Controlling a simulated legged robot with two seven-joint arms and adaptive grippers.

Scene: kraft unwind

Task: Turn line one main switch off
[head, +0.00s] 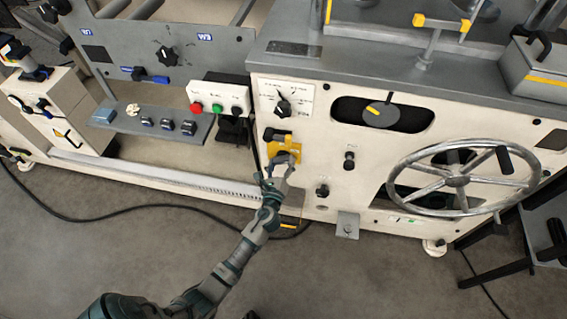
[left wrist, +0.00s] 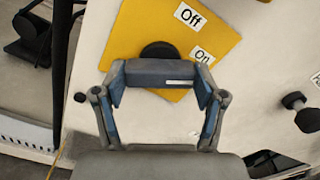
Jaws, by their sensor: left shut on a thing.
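The main switch is a yellow plate (head: 287,143) on the cream machine panel, left of the large handwheel. In the left wrist view the yellow plate (left wrist: 140,30) carries an Off label (left wrist: 188,16) and an On label (left wrist: 202,55). A blue-grey switch handle (left wrist: 155,73) with a white stripe sits in front of a black round hub. My left gripper (head: 279,167) is at the plate; in the left wrist view its fingers (left wrist: 160,88) are shut on the handle's two ends. The stripe lies on the handle's right part, nearer On than Off. My right gripper is not in view.
A chrome handwheel (head: 458,181) sticks out to the right. A rotary selector (head: 283,107) is above the switch, with small black knobs (head: 349,159) to its right. A button box (head: 219,97) with red and green buttons is to the left. A cable lies on the floor.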

